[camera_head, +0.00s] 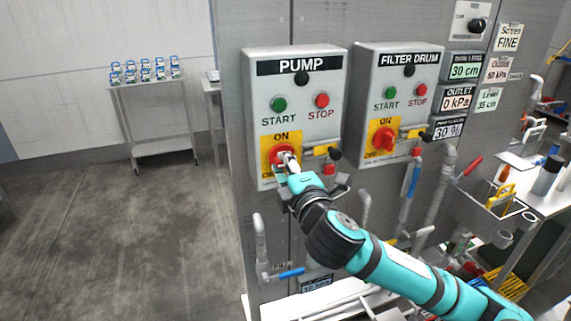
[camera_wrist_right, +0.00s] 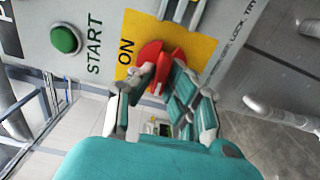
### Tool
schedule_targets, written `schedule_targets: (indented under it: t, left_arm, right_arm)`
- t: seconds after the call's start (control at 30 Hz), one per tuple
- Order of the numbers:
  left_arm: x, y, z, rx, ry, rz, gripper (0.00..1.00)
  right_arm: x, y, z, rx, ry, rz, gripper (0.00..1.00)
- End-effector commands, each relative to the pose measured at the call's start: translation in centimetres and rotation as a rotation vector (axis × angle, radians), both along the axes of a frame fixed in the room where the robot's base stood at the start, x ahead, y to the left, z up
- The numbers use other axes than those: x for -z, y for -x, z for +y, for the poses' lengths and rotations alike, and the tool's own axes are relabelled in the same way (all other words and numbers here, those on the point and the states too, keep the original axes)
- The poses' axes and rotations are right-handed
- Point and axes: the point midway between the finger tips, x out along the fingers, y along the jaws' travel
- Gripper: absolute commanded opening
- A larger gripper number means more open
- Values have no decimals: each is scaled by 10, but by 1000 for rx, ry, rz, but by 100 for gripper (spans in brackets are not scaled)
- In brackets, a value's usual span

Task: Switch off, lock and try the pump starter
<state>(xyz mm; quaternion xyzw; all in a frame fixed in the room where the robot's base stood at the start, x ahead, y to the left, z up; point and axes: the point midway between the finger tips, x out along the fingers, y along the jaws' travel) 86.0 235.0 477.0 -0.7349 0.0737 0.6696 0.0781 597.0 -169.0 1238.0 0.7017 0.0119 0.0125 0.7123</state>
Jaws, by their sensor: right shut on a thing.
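The pump starter (camera_head: 291,98) is a light grey box on the panel, labelled PUMP, with a green START button (camera_head: 279,104) and a red STOP button (camera_head: 321,100). Below them is a red rotary switch (camera_head: 274,154) on a yellow plate marked ON. My right gripper (camera_head: 287,160) is at this switch and shut on its red handle, which shows between the fingers in the right wrist view (camera_wrist_right: 160,69). The fingers partly hide the switch, so its exact setting is hard to tell. A yellow part (camera_head: 320,151) sits right of the switch, with a red padlock-like item (camera_head: 330,169) below it. My left gripper is not in view.
The FILTER DRUM starter (camera_head: 398,62) with its own red switch (camera_head: 383,140) is close on the right. Pipes with blue-handled valves (camera_head: 290,273) run below. A red-handled valve (camera_head: 473,165) and a tool tray (camera_head: 497,205) are farther right. Open floor (camera_head: 120,230) lies left.

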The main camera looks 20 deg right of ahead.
Motion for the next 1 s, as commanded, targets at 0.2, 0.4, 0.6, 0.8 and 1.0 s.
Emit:
schedule_targets:
  t: [0.2,0.4,0.6,0.8,1.0]
  left_arm:
    - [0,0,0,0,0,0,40]
    - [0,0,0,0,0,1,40]
    - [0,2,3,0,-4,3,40]
    - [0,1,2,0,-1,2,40]
    - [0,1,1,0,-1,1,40]
  right_arm:
    - [-1,0,-1,2,3,-1,24]
    - [0,0,0,1,1,-1,35]
    - [0,3,0,1,1,0,35]
    - [1,31,-1,-2,1,2,35]
    - [1,62,-2,0,1,1,35]
